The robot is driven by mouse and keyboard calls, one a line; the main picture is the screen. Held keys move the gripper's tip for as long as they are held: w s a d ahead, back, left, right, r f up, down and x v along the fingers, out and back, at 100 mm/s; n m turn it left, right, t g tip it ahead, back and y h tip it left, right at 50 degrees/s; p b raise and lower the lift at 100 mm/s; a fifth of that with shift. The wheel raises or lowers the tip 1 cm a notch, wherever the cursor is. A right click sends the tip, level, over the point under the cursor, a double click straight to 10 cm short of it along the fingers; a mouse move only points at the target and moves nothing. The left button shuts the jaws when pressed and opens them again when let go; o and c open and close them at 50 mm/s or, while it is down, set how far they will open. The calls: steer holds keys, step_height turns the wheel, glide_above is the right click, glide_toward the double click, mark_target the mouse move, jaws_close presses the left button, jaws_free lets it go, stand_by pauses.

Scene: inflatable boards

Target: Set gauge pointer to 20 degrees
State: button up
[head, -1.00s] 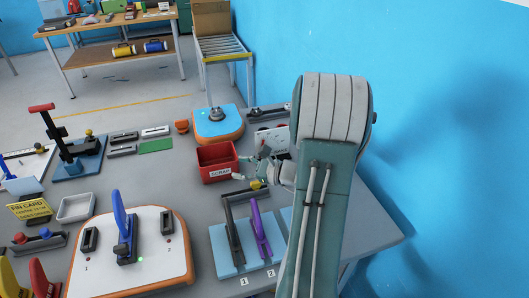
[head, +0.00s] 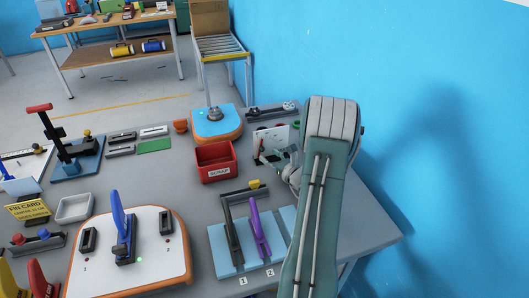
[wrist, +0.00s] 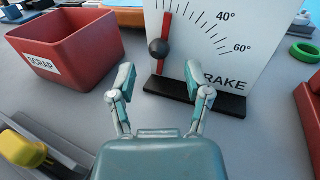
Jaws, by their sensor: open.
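The gauge is a white upright plate (wrist: 205,45) on a black foot, marked 40°, 60° and what reads as "RAKE", partly covered by my finger. Its red pointer (wrist: 166,28) stands nearly upright at the plate's left side, left of the 40° mark, with a dark round knob (wrist: 158,48) on it. The top of the scale is cut off, so the exact reading cannot be told. My gripper (wrist: 160,82) is open and empty in front of the plate, the knob showing between its fingers. In the head view the gauge (head: 267,143) is partly hidden by my arm.
A red SCRAP bin (wrist: 68,45) stands close to the left of the gauge; it also shows in the head view (head: 216,163). A yellow-knobbed tool (wrist: 28,150) lies front left. A red object (wrist: 309,110) and a green ring (wrist: 304,52) are at the right.

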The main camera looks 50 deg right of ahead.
steer(key=shift+w+d, duration=0.2)
steer(key=shift+w, duration=1.25)
jaws_close()
steer(key=shift+s+d+f+m+t, duration=0.15)
steer(key=shift+d+m+t, duration=0.15)
steer(key=shift+m, duration=0.7)
jaws_free()
